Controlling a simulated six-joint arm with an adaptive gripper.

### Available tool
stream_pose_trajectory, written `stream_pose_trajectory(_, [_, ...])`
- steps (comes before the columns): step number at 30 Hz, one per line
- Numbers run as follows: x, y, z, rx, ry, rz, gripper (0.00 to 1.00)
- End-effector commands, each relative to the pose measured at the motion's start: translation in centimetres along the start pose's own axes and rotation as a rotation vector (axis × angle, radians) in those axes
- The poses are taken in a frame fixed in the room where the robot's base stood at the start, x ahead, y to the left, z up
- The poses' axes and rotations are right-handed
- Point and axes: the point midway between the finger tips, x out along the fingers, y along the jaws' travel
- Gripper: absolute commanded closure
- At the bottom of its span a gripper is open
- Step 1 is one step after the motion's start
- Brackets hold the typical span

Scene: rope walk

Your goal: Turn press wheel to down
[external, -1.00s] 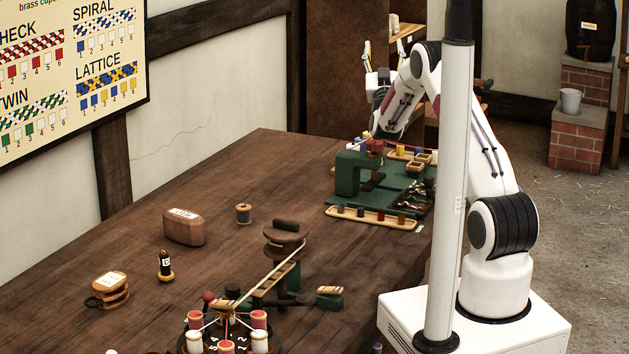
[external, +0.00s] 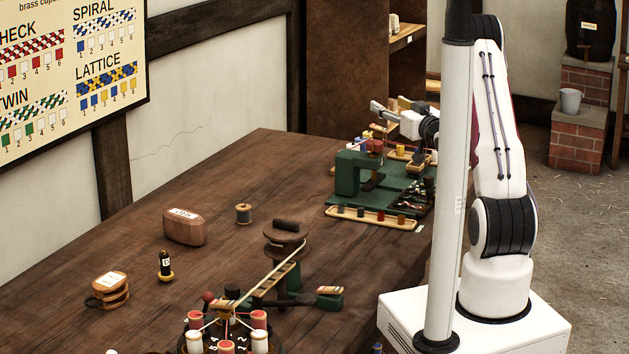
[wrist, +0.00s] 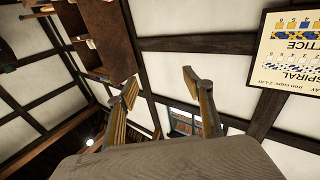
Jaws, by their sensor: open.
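The green press (external: 350,172) stands at the far right end of the table in the external view. A small red wheel-like part (external: 375,146) sits on top of it; its setting is too small to read. My gripper (external: 378,119) is above and just behind this part, turned sideways with its fingers pointing left, apart from it. In the wrist view my gripper (wrist: 160,88) is open, with nothing between its fingers. The press is not in the wrist view, which looks toward the wall and ceiling.
A wooden tray of small coloured pegs (external: 372,217) lies in front of the press. A wooden top-like stand (external: 284,240), a dark wooden block (external: 184,227), a spool (external: 243,214) and a ring of bobbins (external: 228,330) are nearer.

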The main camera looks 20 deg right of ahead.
Motion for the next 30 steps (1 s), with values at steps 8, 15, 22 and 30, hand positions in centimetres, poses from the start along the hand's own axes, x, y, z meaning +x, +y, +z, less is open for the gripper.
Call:
stream_pose_trajectory(8, [-1.8,-0.9,2.1,0.036,-0.056,-0.037,0.49])
stream_pose_trajectory(15, [-1.9,-0.9,4.1,0.036,-0.054,-0.035,0.49])
stream_pose_trajectory(22, [-2.0,-1.0,6.8,0.036,-0.054,-0.036,0.49])
stream_pose_trajectory(30, [-2.2,-1.1,11.2,0.035,-0.055,-0.036,0.49])
